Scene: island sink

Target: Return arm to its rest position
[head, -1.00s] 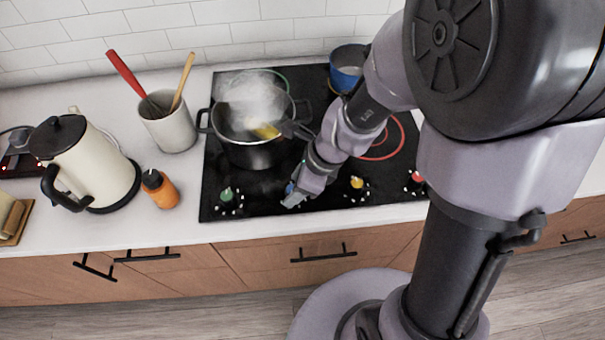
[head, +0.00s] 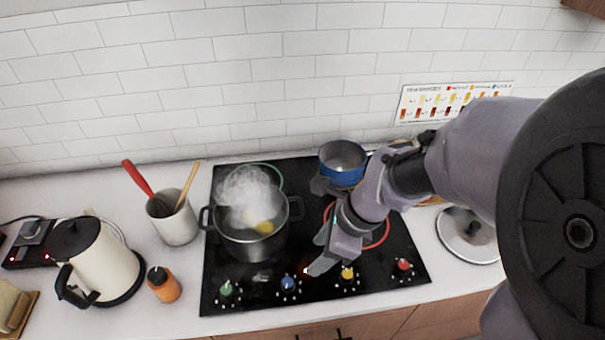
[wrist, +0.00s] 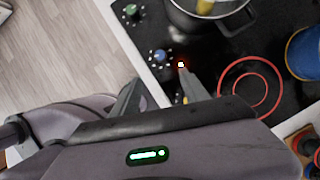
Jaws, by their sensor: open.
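My gripper (head: 318,250) is over the front right part of the black cooktop (head: 215,302), apart from the pots. In the wrist view its two fingers (wrist: 158,90) are spread apart with nothing between them. A dark pot (head: 250,245) steams on the left side of the cooktop with something yellow in it. Part of the pot also shows at the top of the wrist view (wrist: 183,17). My arm comes in from the right and hides part of the cooktop's right side.
A blue pot (head: 342,172) stands at the back of the cooktop. A lid (head: 458,238) lies on the right counter. The utensil crock (head: 176,226), orange bottle (head: 164,289) and cream kettle (head: 105,265) stand on the left. Coloured knobs line the cooktop's front.

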